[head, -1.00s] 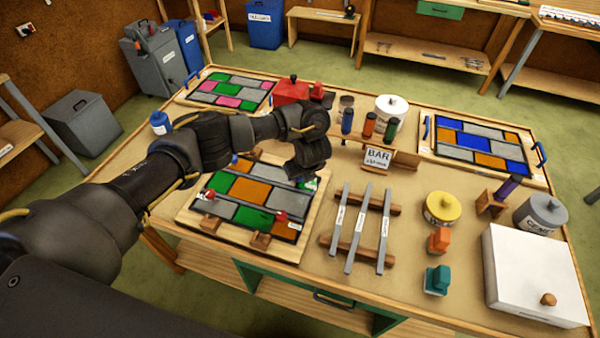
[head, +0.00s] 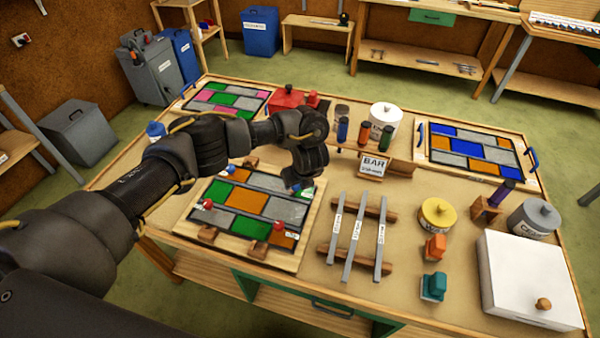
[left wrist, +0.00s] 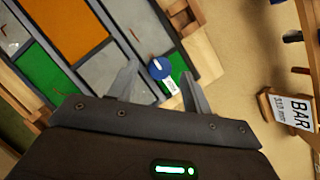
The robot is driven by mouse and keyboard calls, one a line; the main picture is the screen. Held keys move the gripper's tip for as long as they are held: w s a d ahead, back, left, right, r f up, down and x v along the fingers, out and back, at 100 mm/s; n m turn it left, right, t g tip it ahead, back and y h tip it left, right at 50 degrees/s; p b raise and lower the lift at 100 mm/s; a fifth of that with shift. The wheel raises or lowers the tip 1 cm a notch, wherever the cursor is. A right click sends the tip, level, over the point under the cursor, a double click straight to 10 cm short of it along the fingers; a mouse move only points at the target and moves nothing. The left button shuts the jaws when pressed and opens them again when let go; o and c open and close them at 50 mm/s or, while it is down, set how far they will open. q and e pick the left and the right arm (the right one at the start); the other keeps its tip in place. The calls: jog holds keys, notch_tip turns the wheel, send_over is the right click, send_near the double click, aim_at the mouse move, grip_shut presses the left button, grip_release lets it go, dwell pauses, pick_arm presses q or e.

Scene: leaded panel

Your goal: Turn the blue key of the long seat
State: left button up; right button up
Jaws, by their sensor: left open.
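The leaded panel (head: 246,200) with green, orange and grey panes lies in a wooden frame on the bench. In the left wrist view a round blue key (left wrist: 159,67) with a white mark sits at the panel's edge, beside a green pane and a small white label (left wrist: 170,87). My left gripper (left wrist: 160,72) is open, with its fingers on either side of the blue key; whether they touch it I cannot tell. In the head view the gripper (head: 297,186) is over the panel's right side, its fingers mostly hidden. My right gripper is not in view.
Red knobs (head: 277,226) sit on the panel's near side. Right of it stands a rack of grey bars (head: 357,238). The BAR sign (head: 373,166), bottles and a white jar (head: 385,117) stand behind. Bare bench lies between panel and rack.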

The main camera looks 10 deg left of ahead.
pick_arm(q)
jog(key=p+v, duration=0.2)
jog(key=v, duration=0.7)
jog(key=shift+p, duration=0.4)
jog(key=shift+a, duration=0.1)
jog(key=shift+f, duration=0.1)
